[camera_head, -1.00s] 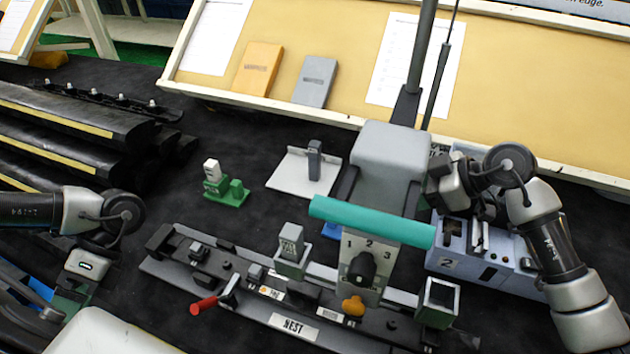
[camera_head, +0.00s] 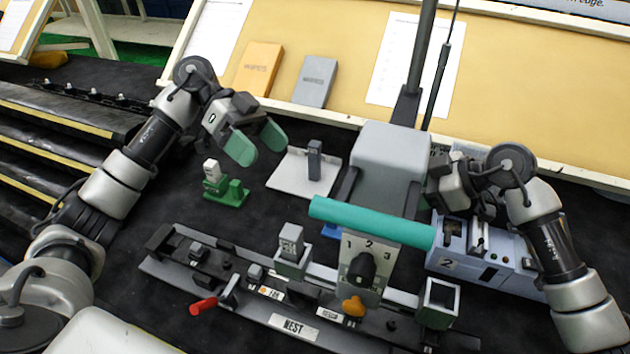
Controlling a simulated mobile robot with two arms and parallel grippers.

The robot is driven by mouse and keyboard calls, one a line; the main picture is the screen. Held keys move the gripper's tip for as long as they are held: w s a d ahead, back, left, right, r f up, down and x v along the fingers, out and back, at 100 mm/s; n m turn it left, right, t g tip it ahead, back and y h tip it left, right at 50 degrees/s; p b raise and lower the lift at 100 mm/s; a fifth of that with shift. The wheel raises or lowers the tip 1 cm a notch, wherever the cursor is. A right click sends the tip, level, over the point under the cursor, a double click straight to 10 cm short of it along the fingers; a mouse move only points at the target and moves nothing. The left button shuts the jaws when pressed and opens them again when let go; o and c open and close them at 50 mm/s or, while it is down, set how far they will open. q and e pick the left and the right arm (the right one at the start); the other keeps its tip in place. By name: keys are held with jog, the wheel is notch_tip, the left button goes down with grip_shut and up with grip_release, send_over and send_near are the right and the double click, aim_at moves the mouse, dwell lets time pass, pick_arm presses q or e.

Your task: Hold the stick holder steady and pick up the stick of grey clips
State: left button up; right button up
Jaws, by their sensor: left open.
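My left gripper (camera_head: 257,146) is open and empty, with its green fingers just above and right of a small green holder (camera_head: 228,191) in the picture. A pale grey-white block (camera_head: 211,169) stands upright in that green holder. Another grey block (camera_head: 291,240) stands in a pale green holder (camera_head: 292,266) on the long black fixture. I cannot tell for sure which one is the stick of grey clips. My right gripper (camera_head: 452,188) is beside the grey machine at the right; its fingers are too hidden to judge.
A teal bar (camera_head: 371,222) lies across the front of the grey machine (camera_head: 388,158). A dark post (camera_head: 314,160) stands on a white plate (camera_head: 290,174) right of the green holder. An empty pale green holder (camera_head: 438,303) is at the fixture's right end.

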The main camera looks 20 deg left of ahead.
aim_at(336, 227)
pick_arm(q)
jog(key=w+d+f+t+y, duration=0.1)
jog(key=w+d+f+y, duration=0.1)
jog(key=f, duration=0.5)
jog(key=w+d+f+m+t+y, duration=0.1)
jog(key=w+d+f+y, duration=0.1)
jog(key=d+f, duration=0.3)
jog(key=w+d+f+m+t+y, duration=0.1)
jog(key=w+d+f+y, duration=0.1)
jog(key=f, duration=0.8)
jog(key=shift+w+d+y, duration=0.15)
jog(key=shift+d+y, duration=0.65)
jog(key=shift+d, duration=0.45)
